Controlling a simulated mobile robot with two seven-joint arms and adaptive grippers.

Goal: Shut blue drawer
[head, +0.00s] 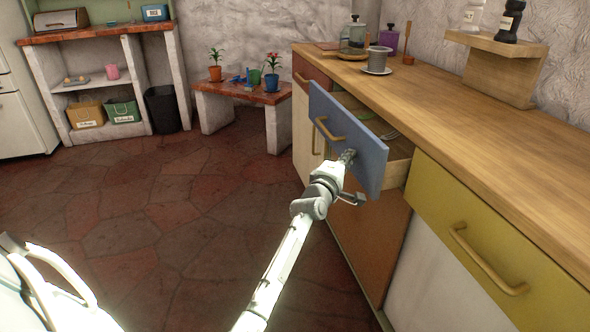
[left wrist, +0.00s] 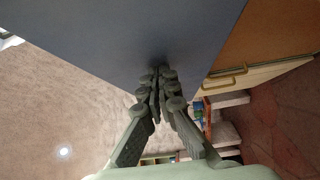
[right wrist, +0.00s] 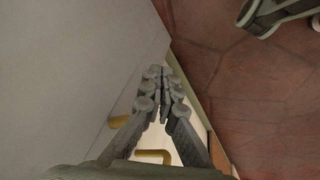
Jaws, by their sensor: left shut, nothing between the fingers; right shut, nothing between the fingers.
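In the left wrist view the closed fingertips (left wrist: 160,70) meet or nearly meet the blue front (left wrist: 120,35). My right gripper (right wrist: 166,74) is shut and empty in the right wrist view, beside a pale panel, and not visible in the head view.
A yellow drawer (head: 490,240) is closed to the right of the blue one. A reddish drawer (head: 312,74) is at the far end. A cup on a saucer (head: 377,71) stands on the counter. A low bench (head: 240,94) with plants is behind. The floor left of the counter is clear.

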